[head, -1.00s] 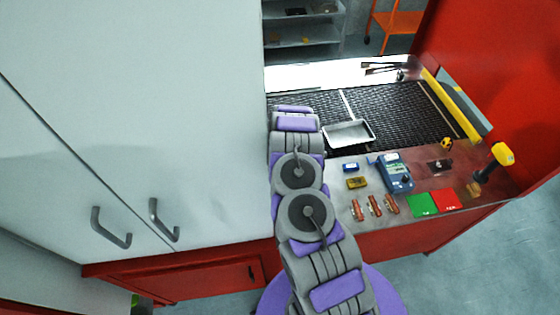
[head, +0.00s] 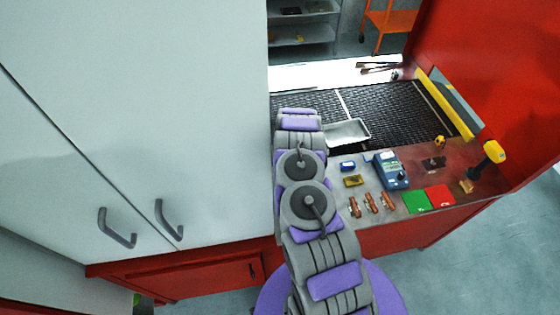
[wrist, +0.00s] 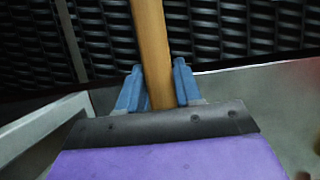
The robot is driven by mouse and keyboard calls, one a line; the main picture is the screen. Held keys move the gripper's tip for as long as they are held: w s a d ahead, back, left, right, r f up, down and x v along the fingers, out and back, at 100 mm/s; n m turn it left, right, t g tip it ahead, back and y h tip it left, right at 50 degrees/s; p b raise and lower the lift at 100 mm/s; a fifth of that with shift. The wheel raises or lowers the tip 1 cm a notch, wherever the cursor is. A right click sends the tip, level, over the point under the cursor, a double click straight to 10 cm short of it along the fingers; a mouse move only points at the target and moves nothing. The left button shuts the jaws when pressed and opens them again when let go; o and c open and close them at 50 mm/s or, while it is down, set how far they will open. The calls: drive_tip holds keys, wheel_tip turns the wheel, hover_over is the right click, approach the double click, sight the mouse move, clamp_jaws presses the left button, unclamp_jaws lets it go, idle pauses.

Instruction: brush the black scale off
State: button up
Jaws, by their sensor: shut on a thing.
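My gripper (wrist: 156,90) has blue fingers and is shut on a wooden handle (wrist: 150,45) in the wrist view. The handle runs up out of the picture, so its working end is not seen. The dark mesh belt (wrist: 230,28) lies behind the handle and fingers. In the head view the belt (head: 395,115) stretches across the back of the bench, and my gripper is hidden behind my arm and the white cabinet. I cannot pick out the black scale from the dark belt in either view.
A metal tray (head: 347,131) sits at the belt's near edge. A blue meter (head: 391,170), copper-coloured pieces (head: 371,203), green (head: 416,202) and red (head: 440,196) squares and a yellow-headed tool (head: 493,152) occupy the bench front. A tall white cabinet (head: 190,80) stands close left of my arm.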

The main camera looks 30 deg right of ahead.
drive_tip(key=shift+s+d+f, duration=0.1)
drive_tip(key=shift+s+d, duration=0.25)
drive_tip(key=shift+d, duration=0.6)
drive_tip(key=shift+s+d, duration=0.35)
drive_tip(key=shift+d, duration=0.65)
drive_tip(key=shift+s+d+f, duration=0.1)
drive_tip(key=shift+s+d, duration=0.25)
drive_tip(key=shift+d, duration=0.6)
drive_tip(key=shift+s+d+r, duration=0.1)
drive_tip(key=shift+s+d, duration=0.05)
drive_tip(key=shift+d, duration=0.6)
drive_tip(key=shift+s+d+r, duration=0.1)
drive_tip(key=shift+d, duration=0.6)
drive_tip(key=shift+w, duration=0.1)
drive_tip(key=shift+a+r, duration=0.1)
drive_tip(key=shift+r, duration=0.15)
drive_tip(key=shift+w+r, duration=0.2)
drive_tip(key=shift+r, duration=0.7)
drive_tip(key=shift+s+r, duration=0.1)
drive_tip(key=shift+r, duration=1.8)
